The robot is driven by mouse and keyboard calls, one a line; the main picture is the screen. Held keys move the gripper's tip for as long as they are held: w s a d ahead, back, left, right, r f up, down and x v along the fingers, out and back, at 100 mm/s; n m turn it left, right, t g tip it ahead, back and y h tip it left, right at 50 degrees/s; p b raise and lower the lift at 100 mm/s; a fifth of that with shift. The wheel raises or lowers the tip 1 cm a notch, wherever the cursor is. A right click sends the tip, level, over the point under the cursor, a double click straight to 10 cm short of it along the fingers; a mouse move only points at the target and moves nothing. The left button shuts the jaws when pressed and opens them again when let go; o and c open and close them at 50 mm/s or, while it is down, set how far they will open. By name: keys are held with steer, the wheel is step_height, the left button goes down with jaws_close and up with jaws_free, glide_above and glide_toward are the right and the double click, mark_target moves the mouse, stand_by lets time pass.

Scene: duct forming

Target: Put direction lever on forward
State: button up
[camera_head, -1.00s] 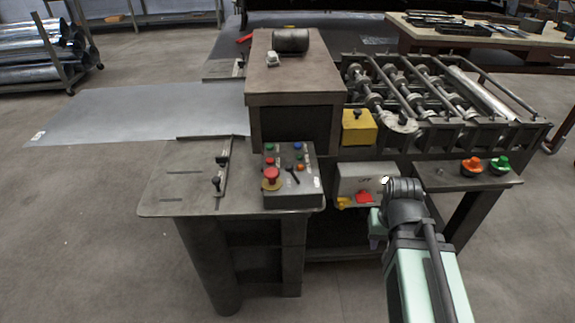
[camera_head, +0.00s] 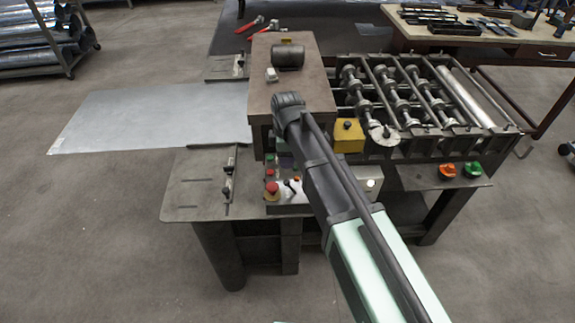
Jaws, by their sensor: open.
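The control panel (camera_head: 284,208) stands on the front table, partly covered by my arm. My wrist hangs above the panel's back edge. My gripper (camera_head: 286,160) shows only as a small part under the wrist, over the back of the panel, apart from the lever. It is open; its fingertips are mostly hidden.
A brown machine housing (camera_head: 290,75) rises right behind the panel. A yellow box (camera_head: 348,136) and the roller bed (camera_head: 420,95) lie to the right. A metal sheet (camera_head: 150,118) lies left.

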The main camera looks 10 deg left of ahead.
mark_target(287, 181)
steer(key=shift+n, duration=0.4)
step_height(287, 181, down, 11)
steer(key=b, duration=1.1)
steer(key=shift+s+d+f, duration=0.1)
steer(key=shift+s+f, duration=0.05)
jaws_close()
